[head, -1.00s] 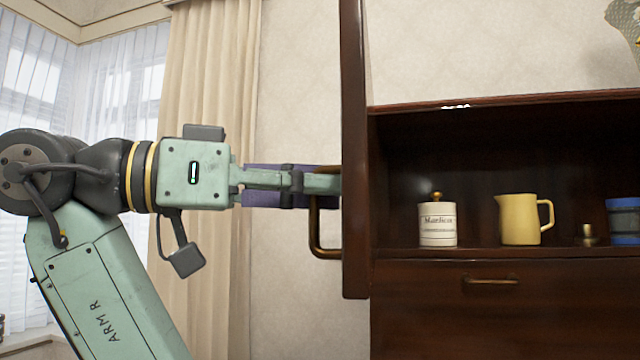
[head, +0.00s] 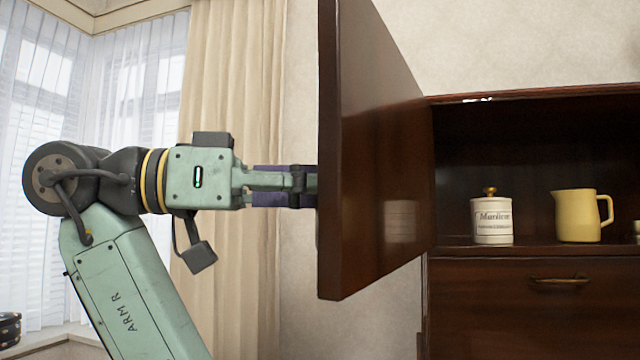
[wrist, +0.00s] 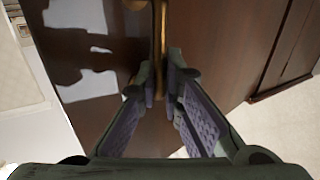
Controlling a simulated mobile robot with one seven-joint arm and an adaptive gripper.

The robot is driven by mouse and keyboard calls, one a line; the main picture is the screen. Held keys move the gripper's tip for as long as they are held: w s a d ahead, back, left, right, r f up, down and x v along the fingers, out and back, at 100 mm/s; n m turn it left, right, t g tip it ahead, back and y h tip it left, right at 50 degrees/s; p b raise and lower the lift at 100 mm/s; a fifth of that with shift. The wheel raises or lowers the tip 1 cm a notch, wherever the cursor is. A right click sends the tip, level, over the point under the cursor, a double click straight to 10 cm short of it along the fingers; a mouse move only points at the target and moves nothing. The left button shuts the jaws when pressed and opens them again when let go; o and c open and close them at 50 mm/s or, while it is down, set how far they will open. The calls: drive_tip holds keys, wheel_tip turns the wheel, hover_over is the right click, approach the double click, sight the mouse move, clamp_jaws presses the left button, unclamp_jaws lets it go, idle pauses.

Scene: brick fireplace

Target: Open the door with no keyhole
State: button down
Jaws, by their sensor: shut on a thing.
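The dark wooden cabinet door (head: 375,150) stands swung out from the cabinet, its inner face visible in the head view. In the wrist view its outer face (wrist: 105,75) fills much of the picture, and no keyhole shows on the visible part. My gripper (head: 312,184) reaches behind the door from the left, its tips hidden there in the head view. In the wrist view my gripper (wrist: 161,84) is shut on the brass handle (wrist: 159,42), with a finger on each side of it.
The open cabinet (head: 560,100) holds a white lidded jar (head: 492,220) and a yellow jug (head: 577,216) on its shelf. A drawer with a brass pull (head: 560,282) lies below. Beige curtains (head: 235,90) and a window (head: 135,80) are behind my arm.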

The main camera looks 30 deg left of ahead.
drive_tip(key=shift+a+r, duration=0.15)
drive_tip(key=shift+r, duration=0.15)
drive_tip(key=c, duration=1.7)
unclamp_jaws()
drive_tip(key=shift+w, duration=0.1)
drive_tip(key=v, duration=1.2)
drive_tip(key=shift+w+f, duration=0.15)
drive_tip(key=shift+f, duration=0.2)
